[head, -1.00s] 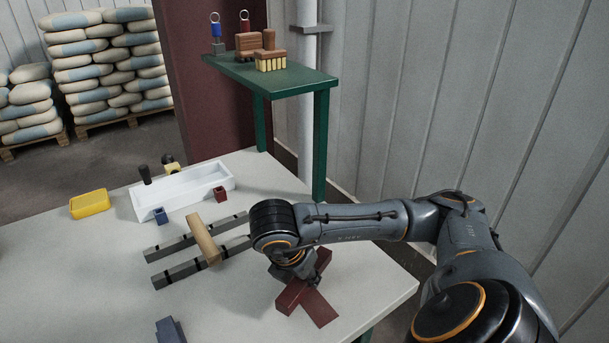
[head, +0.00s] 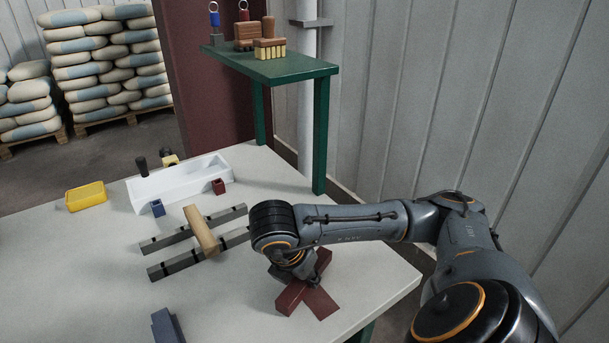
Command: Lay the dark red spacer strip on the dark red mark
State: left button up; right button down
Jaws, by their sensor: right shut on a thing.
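The dark red spacer strip (head: 291,297) is in my right gripper (head: 295,272), near the table's right front. The gripper is shut on it, with its fingers mostly hidden behind my wrist. The strip lies crosswise over the dark red mark (head: 321,303), at an angle to it. One end of the mark shows at the lower right of the strip; the strip covers part of the rest. I cannot tell whether the strip touches the table. My left gripper is not in view.
Two grey bars (head: 172,267) with a wooden piece (head: 201,230) across them lie left of my right gripper. A white tray (head: 150,195), small blue (head: 157,208) and red (head: 218,186) blocks and a yellow tray (head: 86,196) stand behind. A dark blue piece (head: 167,327) lies in front.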

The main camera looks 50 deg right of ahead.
jog(key=shift+f+b, duration=0.3)
jog(key=c, duration=0.9)
grip_release()
jog(key=shift+c, duration=0.2)
jog(key=shift+o, duration=0.2)
jog(key=shift+o, duration=1.4)
jog(key=shift+v, duration=1.15)
jog(key=v, duration=0.9)
jog(key=shift+r, duration=0.4)
jog(key=shift+a, duration=0.1)
